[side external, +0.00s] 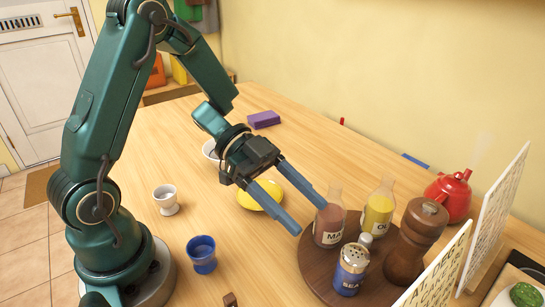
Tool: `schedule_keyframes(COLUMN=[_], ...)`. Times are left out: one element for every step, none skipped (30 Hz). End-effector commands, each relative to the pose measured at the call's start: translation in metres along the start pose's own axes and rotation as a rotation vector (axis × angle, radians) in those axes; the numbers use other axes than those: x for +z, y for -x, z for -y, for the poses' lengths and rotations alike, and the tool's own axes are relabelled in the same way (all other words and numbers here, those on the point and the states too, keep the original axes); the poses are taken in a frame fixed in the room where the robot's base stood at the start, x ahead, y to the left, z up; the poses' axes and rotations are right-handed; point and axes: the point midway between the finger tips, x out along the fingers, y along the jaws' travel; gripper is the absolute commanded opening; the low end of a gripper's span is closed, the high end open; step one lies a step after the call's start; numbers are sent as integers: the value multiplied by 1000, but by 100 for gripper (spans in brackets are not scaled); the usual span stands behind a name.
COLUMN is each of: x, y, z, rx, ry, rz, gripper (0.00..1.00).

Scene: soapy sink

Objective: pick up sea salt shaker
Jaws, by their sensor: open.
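The sea salt shaker (350,270) is a small blue-labelled jar with a perforated silver top and "SEA" readable on its label. It stands upright on the front part of a round dark wooden tray (318,277). My gripper (310,218) is open, its two long blue-grey fingers pointing down and right. The fingertips are up and left of the shaker, apart from it, and nothing is visible between them. One fingertip appears close to the bottle labelled "MA" (329,226); I cannot tell whether they touch.
An oil bottle (378,212) and a wooden pepper mill (416,240) crowd the tray behind the shaker. A red teapot (451,194) steams at right, near upright white panels (497,215).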

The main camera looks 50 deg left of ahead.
Motion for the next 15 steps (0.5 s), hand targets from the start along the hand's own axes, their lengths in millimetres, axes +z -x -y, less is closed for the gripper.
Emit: schedule_keyframes(x=[0,0,0,0,0,0,0,0,0,0,0,0,0,0,0], y=[-9,-14,-21,-26,-32,-38,-42,-46,-50,-53,-55,-57,-58,-60,-62], z=[-2,-2,-2,-2,-2,-2,-2,-1,-1,-1,-1,-1,0,0,0], rx=[7,8,8,8,8,7,7,5,5,4,4,3,2,1,1], ry=[-1,-1,0,-1,-2,-1,-1,-1,-3,-2,-2,-2,-2,-2,-2], rz=[0,1,1,0,1,1,1,1,1,1,1,1,1,1,2], gripper=[68,68,68,68,68,68,68,68,68,68,68,68,68,68,68])
